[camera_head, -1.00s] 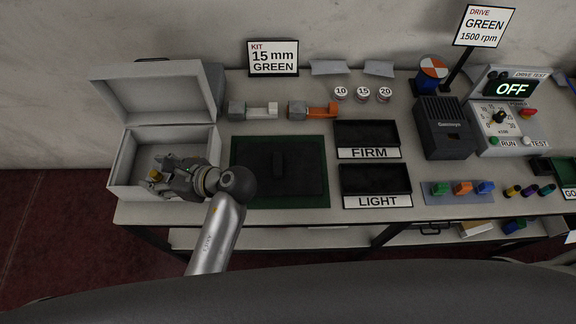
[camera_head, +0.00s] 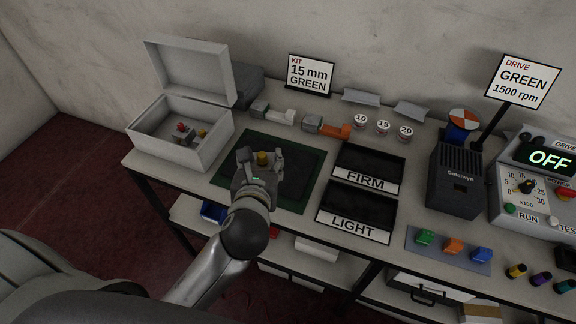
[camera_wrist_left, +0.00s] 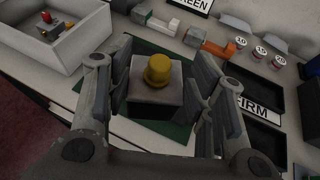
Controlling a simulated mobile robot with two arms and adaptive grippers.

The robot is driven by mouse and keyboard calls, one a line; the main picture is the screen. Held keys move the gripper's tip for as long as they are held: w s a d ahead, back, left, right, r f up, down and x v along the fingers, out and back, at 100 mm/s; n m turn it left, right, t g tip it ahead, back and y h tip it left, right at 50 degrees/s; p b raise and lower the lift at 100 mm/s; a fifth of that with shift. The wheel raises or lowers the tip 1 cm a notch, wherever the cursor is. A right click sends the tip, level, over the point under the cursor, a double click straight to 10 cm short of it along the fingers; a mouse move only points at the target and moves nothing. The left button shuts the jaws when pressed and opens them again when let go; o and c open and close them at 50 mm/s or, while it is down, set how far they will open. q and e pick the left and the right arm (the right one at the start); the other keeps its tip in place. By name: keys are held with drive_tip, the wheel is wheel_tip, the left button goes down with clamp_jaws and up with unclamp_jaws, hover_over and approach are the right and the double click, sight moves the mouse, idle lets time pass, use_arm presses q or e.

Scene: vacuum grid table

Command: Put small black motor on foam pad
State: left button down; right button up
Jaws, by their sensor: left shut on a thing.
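My left gripper (camera_head: 260,157) is shut on a small grey, block-shaped motor with a yellow cap (camera_head: 263,160). In the left wrist view the motor (camera_wrist_left: 155,95) sits upright between the two fingers, yellow cap (camera_wrist_left: 158,69) uppermost. It looks grey rather than fully black. The gripper and motor are over the black foam pad (camera_head: 295,182), which lies on a green mat (camera_head: 317,165). The gripper hides part of the pad, and I cannot tell whether the motor touches it. My right gripper is not in view.
An open grey box (camera_head: 213,148) at the left holds small red-topped and yellow-topped items. Two black trays, FIRM (camera_head: 372,162) and LIGHT (camera_head: 366,206), lie right of the mat. Grey-and-white and grey-and-orange pieces (camera_head: 325,127) lie behind it.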

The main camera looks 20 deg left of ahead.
sight(272, 154)
use_arm(q)
drive_tip(key=w, duration=0.1)
drive_tip(key=w+f, duration=0.1)
drive_tip(key=w, duration=0.2)
drive_tip(key=shift+w+d+f+p, duration=0.3)
drive_tip(key=shift+f+p, duration=0.05)
drive_tip(key=w+d+f, duration=0.1)
drive_tip(key=w+f, duration=0.5)
drive_tip(key=f, duration=0.1)
drive_tip(key=w+d+f, duration=0.1)
drive_tip(key=w+f, duration=0.1)
drive_tip(key=f, duration=0.1)
drive_tip(key=shift+w+d+f, duration=0.3)
drive_tip(key=shift+w+f, duration=0.1)
drive_tip(key=shift+f, duration=0.1)
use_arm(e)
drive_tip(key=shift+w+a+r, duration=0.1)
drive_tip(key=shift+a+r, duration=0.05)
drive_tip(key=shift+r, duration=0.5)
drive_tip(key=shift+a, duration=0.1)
use_arm(q)
drive_tip(key=c, duration=0.6)
unclamp_jaws()
drive_tip(key=shift+s+f, duration=0.15)
drive_tip(key=shift+f, duration=0.05)
